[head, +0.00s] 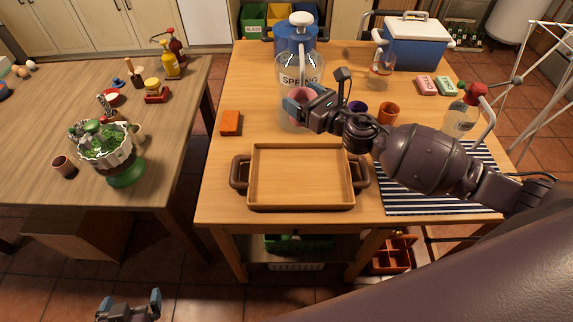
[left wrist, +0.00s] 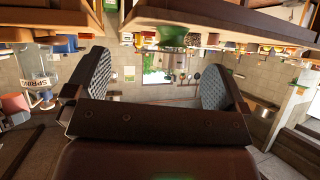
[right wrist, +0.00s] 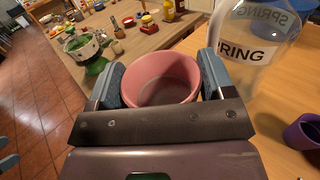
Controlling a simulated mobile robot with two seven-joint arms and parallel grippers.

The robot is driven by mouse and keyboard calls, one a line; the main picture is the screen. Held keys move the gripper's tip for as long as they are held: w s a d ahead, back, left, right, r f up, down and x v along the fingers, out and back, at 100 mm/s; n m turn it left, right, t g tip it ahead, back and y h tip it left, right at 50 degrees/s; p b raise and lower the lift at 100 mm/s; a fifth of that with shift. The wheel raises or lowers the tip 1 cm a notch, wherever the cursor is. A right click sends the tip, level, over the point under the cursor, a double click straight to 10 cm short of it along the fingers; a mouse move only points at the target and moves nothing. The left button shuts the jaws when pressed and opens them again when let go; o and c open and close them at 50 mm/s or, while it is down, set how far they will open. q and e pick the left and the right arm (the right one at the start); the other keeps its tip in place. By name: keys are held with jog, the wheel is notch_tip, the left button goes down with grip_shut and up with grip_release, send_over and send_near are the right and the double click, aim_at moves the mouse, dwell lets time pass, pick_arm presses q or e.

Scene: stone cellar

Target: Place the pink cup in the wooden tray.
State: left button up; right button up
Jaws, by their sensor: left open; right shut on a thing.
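The pink cup (head: 303,95) is between the fingers of my right gripper (head: 300,101), above the table at the back of the tray, in front of the glass dispenser. The right wrist view shows the cup (right wrist: 161,79) gripped on both sides, its opening visible and empty. The wooden tray (head: 301,205) lies empty on the table, nearer than the cup, with dark handles at both ends. My left gripper (head: 129,306) is open and empty, low at the bottom left of the head view. It also shows open in the left wrist view (left wrist: 157,92).
A glass dispenser (head: 301,71) marked SPRING stands close behind the cup. An orange block (head: 230,123) lies left of the tray. Purple (head: 357,107) and orange (head: 389,112) cups stand right of my right gripper. A striped mat (head: 425,201) lies right of the tray.

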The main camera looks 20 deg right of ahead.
jog(key=shift+f+b, duration=4.35)
jog(key=shift+f, duration=5.65)
jog(key=shift+r, duration=0.1)
jog(key=shift+f, duration=0.25)
jog(key=o, duration=1)
jog(key=shift+o, duration=0.2)
jog(key=shift+r, duration=0.1)
